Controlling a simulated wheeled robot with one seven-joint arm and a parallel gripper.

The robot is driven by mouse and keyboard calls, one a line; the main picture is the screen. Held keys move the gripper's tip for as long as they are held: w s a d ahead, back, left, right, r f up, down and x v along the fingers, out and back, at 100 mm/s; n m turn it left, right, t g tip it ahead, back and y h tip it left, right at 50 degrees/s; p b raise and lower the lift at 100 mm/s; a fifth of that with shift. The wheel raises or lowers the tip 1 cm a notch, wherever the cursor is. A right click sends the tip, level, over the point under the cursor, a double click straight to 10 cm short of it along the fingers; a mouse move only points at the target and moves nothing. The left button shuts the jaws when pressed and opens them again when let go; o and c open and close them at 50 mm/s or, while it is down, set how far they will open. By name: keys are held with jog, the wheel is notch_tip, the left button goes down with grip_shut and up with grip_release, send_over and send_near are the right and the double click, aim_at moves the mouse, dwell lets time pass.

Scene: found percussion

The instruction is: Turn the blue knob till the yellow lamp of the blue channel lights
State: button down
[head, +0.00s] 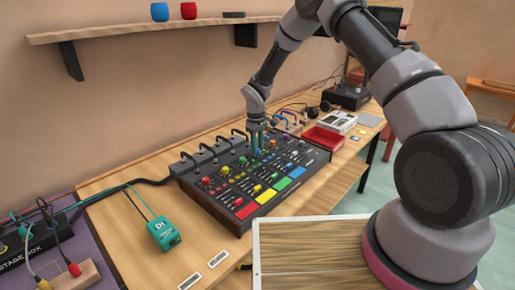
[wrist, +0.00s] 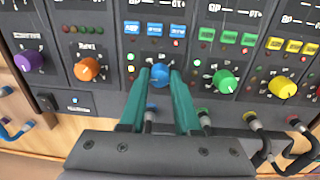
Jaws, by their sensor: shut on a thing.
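The blue knob (wrist: 159,76) sits on the mixing desk (head: 223,207), low in the blue channel, below its blue buttons (wrist: 154,28). My gripper (wrist: 160,82) is shut on the blue knob, one teal finger on each side of it. In the head view my gripper (head: 257,143) reaches down to the desk's far edge and hides the knob. Small lamps (wrist: 130,62) stand in a column left of the knob, some of them pale and bright. They are too small for me to tell whether a yellow one is lit.
An orange knob (wrist: 87,69) and a green knob (wrist: 225,81) flank the blue one. A yellow knob (wrist: 282,87) is further right. Cables (head: 207,150) plug in along the desk's far edge. A teal DI box (head: 164,233) and a red tray (head: 323,139) stand beside the desk.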

dwell(0.3)
jog(key=c, duration=0.6)
grip_release()
notch_tip(320, 180, up, 11)
jog(key=shift+s+a+f, duration=0.1)
jog(key=shift+s+a, duration=0.05)
